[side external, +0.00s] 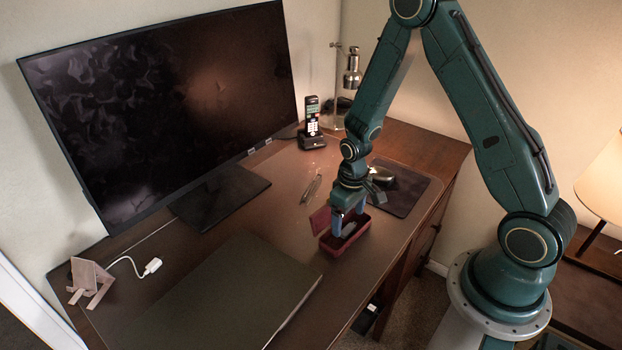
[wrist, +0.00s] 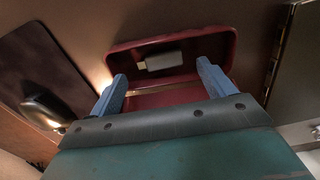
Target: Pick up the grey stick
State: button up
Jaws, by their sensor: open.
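The grey stick (wrist: 168,60), a small USB stick with a pale metal end, lies inside an open dark-red box (wrist: 226,40) in the wrist view. In the side external view the box (side external: 347,246) stands near the desk's front edge, and a bit of the stick (side external: 349,229) shows in it. My gripper (side external: 348,216) is low over the box with its blue fingers pointing down. In the wrist view my gripper (wrist: 161,72) is open, its fingertips wide apart on either side of the stick, with nothing held. The contact depth cannot be told.
A mouse (side external: 382,174) on a dark pad (side external: 408,192) lies right of the box. A large dark flat folder or laptop (side external: 215,300) is to the left. A monitor (side external: 170,100) and a phone (side external: 312,125) stand at the back.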

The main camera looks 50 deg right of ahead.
aim_at(349, 229)
jog(key=shift+f, duration=1.1)
jog(key=shift+c, duration=0.2)
jog(key=c, duration=1)
